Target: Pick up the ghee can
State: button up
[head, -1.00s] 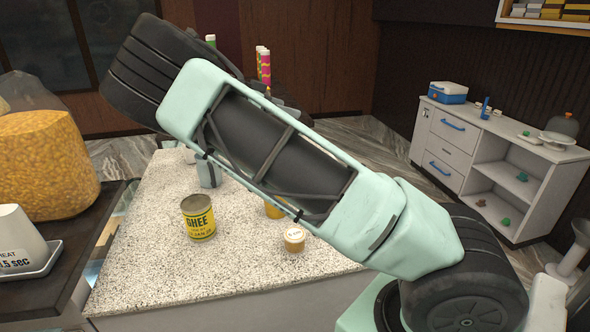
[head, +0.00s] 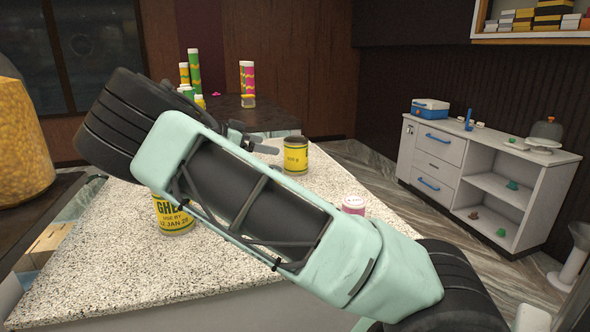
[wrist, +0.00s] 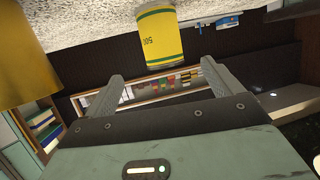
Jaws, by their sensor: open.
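The ghee can (head: 174,218), yellow with black lettering, stands on the speckled counter in the head view; my arm hides its upper part. A yellow shape (wrist: 22,60) at the wrist view's upper left may be the same can. A second yellow can (head: 296,160) with a dark top and green base stands farther back right; its label seems to read 500 g. The second can also shows in the wrist view (wrist: 157,42), upside down, beyond the fingertips. My gripper (head: 262,140) is open and empty, apart from both cans and just left of the second; it shows in the wrist view (wrist: 157,72).
A large yellow-filled container (head: 22,150) stands at the left. Colourful tubes (head: 194,70) stand on a dark counter behind. The near left counter is clear.

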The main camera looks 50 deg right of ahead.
aim_at(285, 148)
jog(key=p+x, duration=0.4)
jog(key=x, duration=0.3)
jog(key=shift+d, duration=0.3)
jog(key=p+x, duration=0.2)
jog(key=x, duration=0.1)
jog(key=shift+d+f, duration=0.2)
jog(key=shift+f, duration=0.05)
jog(key=shift+s+d+f, duration=0.1)
jog(key=shift+d+f, duration=0.25)
jog(key=shift+d, duration=0.05)
jog(key=shift+r, duration=0.1)
jog(key=c, duration=1.5)
